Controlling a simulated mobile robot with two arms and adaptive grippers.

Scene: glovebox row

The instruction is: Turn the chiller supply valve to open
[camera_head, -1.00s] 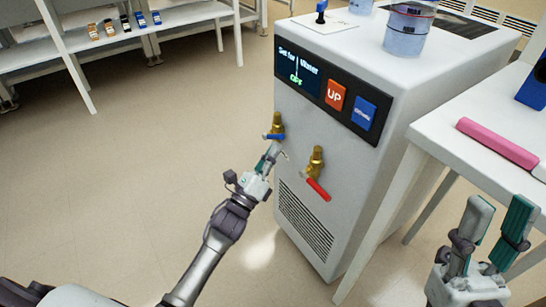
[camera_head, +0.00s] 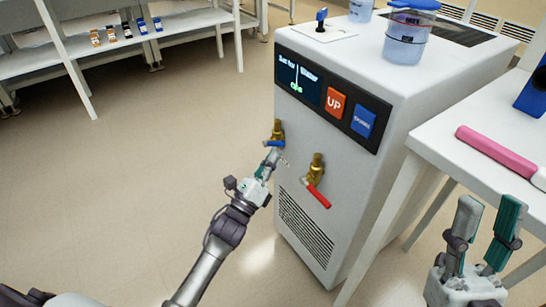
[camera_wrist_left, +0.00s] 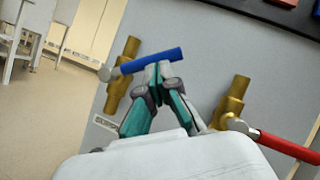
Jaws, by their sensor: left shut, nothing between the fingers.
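The white chiller (camera_head: 330,150) has two brass valves on its front. The left valve (camera_head: 277,129) has a blue lever (camera_head: 273,143), and the right valve (camera_head: 317,166) has a red lever (camera_head: 317,197) slanting down to the right. In the left wrist view the blue lever (camera_wrist_left: 152,61) points right from its pivot, tilted slightly up. My left gripper (camera_head: 270,158) is shut and empty, its fingertips (camera_wrist_left: 158,72) at or just under the blue lever; contact is hard to tell. My right gripper (camera_head: 488,215) stands open and empty at the lower right. Which valve is the supply cannot be read.
A display (camera_head: 298,77), an orange UP button (camera_head: 335,102) and a blue button (camera_head: 363,116) sit above the valves. A white table (camera_head: 440,135) with a pink bar (camera_head: 497,151) stands at right. Floor left of the chiller is clear.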

